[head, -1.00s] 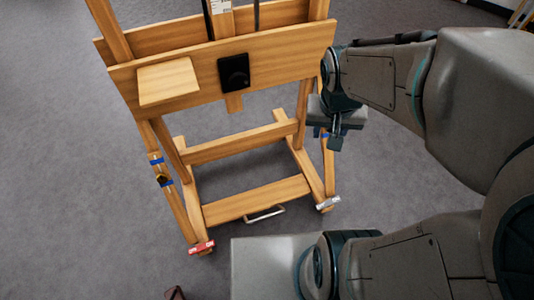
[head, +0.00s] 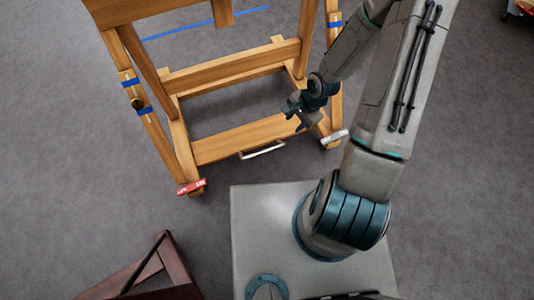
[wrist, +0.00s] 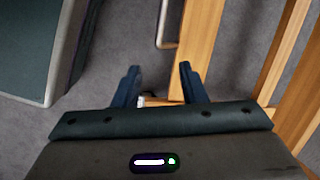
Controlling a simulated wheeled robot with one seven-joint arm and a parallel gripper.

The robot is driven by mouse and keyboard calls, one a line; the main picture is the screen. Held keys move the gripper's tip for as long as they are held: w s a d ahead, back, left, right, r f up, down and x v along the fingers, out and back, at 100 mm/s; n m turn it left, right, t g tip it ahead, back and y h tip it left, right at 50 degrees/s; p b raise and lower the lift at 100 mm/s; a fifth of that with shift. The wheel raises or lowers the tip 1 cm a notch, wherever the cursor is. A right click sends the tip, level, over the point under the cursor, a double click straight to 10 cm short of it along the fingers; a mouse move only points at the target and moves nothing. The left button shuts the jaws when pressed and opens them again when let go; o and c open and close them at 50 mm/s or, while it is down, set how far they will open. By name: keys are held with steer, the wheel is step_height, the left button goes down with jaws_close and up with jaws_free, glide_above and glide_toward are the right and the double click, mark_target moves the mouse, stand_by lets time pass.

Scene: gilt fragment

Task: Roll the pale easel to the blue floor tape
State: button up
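The pale wooden easel (head: 235,75) stands upright in front of my base, its top cut off in the head view. A metal pull handle (head: 262,150) is on its low front board and also shows in the wrist view (wrist: 165,25). Its left front foot has a red lever (head: 191,187), its right one a pale grey lever (head: 334,137). The blue floor tape (head: 205,24) is a line behind the easel. My gripper (head: 297,112) is low, right of the handle, near the right foot. In the wrist view my gripper (wrist: 159,72) is open, with a small pale part beyond its fingers.
A dark reddish wooden piece of furniture (head: 165,265) stands at the lower left, close to my base. Another object (head: 517,8) is cut off at the top right. Grey carpet is open to the left and right of the easel.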

mark_target(265, 151)
steer(key=a+f+m+b, duration=0.1)
steer(key=a+f+b, duration=0.1)
steer(key=f, duration=0.4)
steer(key=a+f+y+b, duration=0.1)
steer(key=a+f+b, duration=0.2)
steer(key=f, duration=0.4)
steer(key=a+f+m+y+b, duration=0.1)
steer(key=a+f+b, duration=0.1)
steer(key=a+f, duration=0.2)
steer(key=shift+s+a+f+m+b, duration=0.1)
steer(key=shift+a+f+m+b, duration=0.1)
steer(key=shift+f, duration=0.65)
steer(key=shift+a+f+m+b, duration=0.1)
steer(key=shift+f+b, duration=0.05)
steer(key=shift+f, duration=0.7)
jaws_close()
